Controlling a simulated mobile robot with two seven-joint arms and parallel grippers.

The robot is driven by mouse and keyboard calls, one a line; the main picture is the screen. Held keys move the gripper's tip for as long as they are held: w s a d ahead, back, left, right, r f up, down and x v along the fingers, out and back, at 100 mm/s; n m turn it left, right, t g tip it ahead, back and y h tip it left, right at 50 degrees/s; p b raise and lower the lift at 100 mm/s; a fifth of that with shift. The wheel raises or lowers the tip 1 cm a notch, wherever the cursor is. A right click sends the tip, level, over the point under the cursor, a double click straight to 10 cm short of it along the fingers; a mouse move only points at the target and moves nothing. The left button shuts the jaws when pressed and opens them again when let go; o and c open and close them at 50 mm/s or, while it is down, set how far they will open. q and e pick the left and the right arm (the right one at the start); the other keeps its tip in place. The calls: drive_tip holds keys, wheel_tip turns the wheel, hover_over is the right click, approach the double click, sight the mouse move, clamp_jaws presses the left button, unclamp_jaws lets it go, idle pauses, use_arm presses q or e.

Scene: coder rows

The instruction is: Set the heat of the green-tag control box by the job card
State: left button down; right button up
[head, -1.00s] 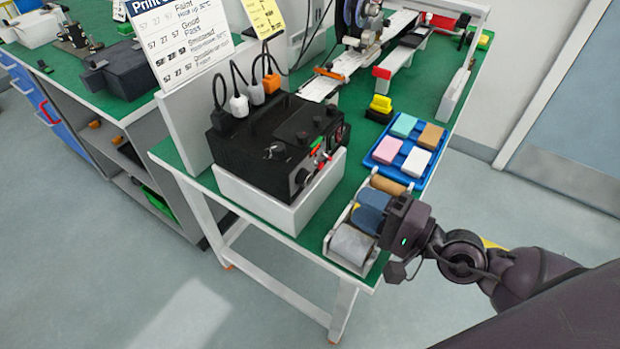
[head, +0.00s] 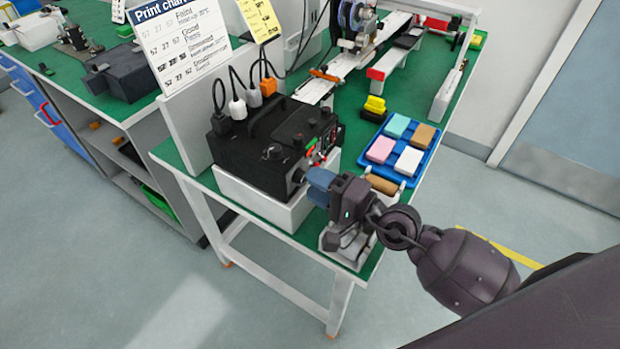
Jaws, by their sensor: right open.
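The black control box (head: 258,150) sits on a white block at the near end of the green-topped bench. A green tag (head: 311,143) shows on its front panel, beside small red parts. A dark knob (head: 298,177) is at the panel's near lower corner. My right gripper (head: 318,186) has blue fingers and is open right in front of this knob; I cannot tell whether they touch it. The knob's setting is too small to read. A yellow card (head: 259,17) hangs behind the box, its writing unreadable; I cannot tell if it is the job card. My left gripper is not in view.
A white print chart (head: 180,45) stands behind the box. Plugs with cables (head: 238,107) rise from the box's back. A blue tray (head: 400,150) with coloured blocks and a white roller rack (head: 335,243) are to the right. A yellow-and-black stamp (head: 374,106) is behind the tray.

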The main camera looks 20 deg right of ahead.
drive_tip(key=shift+x, duration=1.05)
drive_tip(key=shift+c, duration=0.4)
drive_tip(key=c, duration=0.6)
drive_tip(key=shift+o, duration=0.2)
